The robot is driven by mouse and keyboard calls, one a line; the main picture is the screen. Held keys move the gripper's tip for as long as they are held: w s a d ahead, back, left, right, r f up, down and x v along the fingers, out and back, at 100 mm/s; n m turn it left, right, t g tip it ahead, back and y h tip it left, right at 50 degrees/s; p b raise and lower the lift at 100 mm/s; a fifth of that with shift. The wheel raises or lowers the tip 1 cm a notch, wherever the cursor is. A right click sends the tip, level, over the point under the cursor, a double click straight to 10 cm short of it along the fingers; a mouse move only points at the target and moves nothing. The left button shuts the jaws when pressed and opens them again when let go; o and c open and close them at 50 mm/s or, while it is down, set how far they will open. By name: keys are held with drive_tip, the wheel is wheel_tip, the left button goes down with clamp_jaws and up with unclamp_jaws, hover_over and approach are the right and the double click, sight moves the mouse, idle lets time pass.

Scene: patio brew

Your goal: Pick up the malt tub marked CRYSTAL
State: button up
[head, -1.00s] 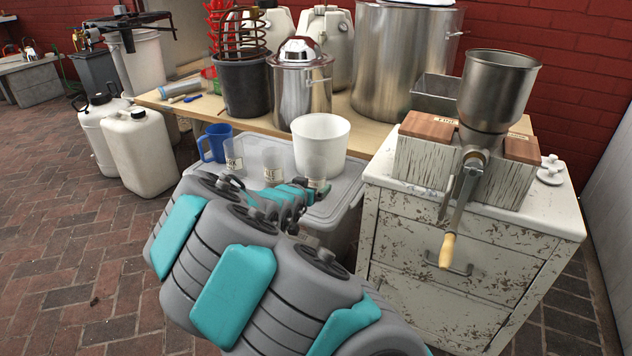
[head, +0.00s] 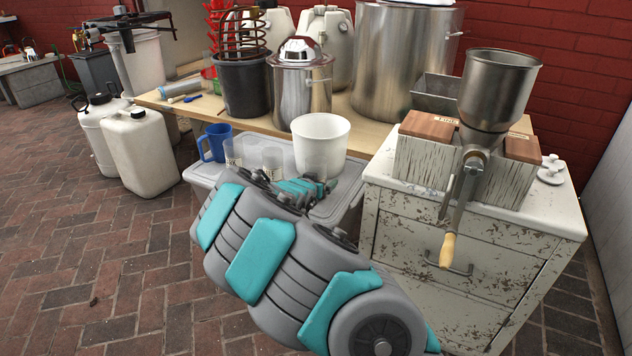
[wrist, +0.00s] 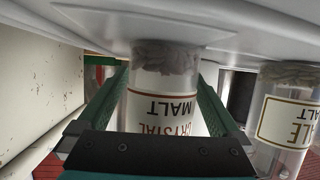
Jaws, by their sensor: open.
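The malt tub marked CRYSTAL (wrist: 165,95) is a clear tub with a white label and grain inside. It shows upside down in the wrist view, standing on a pale grey surface. My gripper (wrist: 162,82) is open, with one teal finger on each side of this tub. I cannot tell whether the fingers touch it. A second labelled tub (wrist: 290,110), its label ending in LE, stands to the right, outside the fingers. In the head view my gripper (head: 305,187) is low over the grey crate lid, and the small tub labels there are too small to read.
Clear tubs (head: 233,152), a blue jug (head: 213,143) and a white bucket (head: 320,148) stand on the grey crate lid (head: 348,188). A wooden table (head: 190,103) with pots is behind. A worn white cabinet (head: 405,225) with a grain mill (head: 497,95) stands close at right.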

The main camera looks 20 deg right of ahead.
drive_tip(key=c, duration=1.3)
drive_tip(key=shift+r, duration=0.1)
